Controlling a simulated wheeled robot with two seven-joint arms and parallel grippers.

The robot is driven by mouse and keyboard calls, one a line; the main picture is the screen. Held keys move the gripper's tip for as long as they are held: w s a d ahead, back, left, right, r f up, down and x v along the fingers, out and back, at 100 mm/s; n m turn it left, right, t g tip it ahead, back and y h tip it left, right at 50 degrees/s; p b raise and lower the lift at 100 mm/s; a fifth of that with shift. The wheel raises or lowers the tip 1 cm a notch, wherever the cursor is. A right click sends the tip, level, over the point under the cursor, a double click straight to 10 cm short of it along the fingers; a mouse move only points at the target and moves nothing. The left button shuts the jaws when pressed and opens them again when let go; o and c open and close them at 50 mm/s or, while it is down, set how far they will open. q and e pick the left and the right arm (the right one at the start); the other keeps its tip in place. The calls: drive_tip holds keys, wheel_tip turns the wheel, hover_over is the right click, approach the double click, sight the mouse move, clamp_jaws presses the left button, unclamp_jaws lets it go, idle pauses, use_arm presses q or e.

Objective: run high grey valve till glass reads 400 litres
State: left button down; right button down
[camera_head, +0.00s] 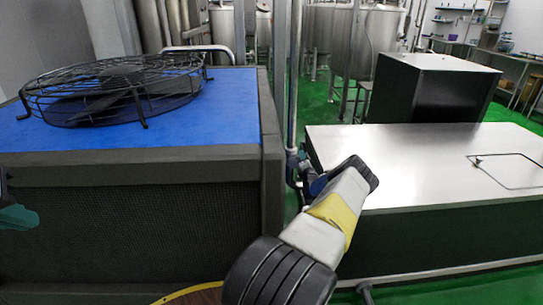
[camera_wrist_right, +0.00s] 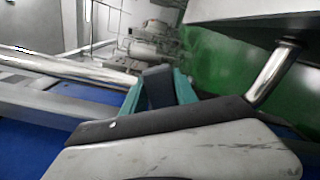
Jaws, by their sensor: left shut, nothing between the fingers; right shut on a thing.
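My right arm reaches from the bottom middle of the head view to a vertical grey pipe (camera_head: 294,90) between the blue-topped unit and the metal-topped cabinet. My right gripper (camera_head: 303,172) is mostly hidden behind its own wrist there. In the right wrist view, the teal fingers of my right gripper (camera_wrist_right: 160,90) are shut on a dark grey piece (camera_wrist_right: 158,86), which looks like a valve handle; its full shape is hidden. My left gripper (camera_head: 14,214) is shut and empty at the left edge, partly cut off. No glass with a readable level shows.
A blue-topped unit (camera_head: 222,95) with a black fan guard (camera_head: 118,88) fills the left. A steel-topped cabinet (camera_head: 420,160) stands at the right, with a dark box (camera_head: 432,88) behind it. Steel tanks (camera_head: 335,38) stand at the back on green floor.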

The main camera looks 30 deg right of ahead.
drive_tip(key=shift+n, duration=0.3)
drive_tip(key=c, duration=1)
unclamp_jaws()
drive_tip(key=shift+o, duration=0.2)
drive_tip(key=shift+s+a, duration=0.1)
drive_tip(key=v, duration=0.7)
drive_tip(key=shift+s, duration=0.25)
drive_tip(key=shift+a+r, duration=0.1)
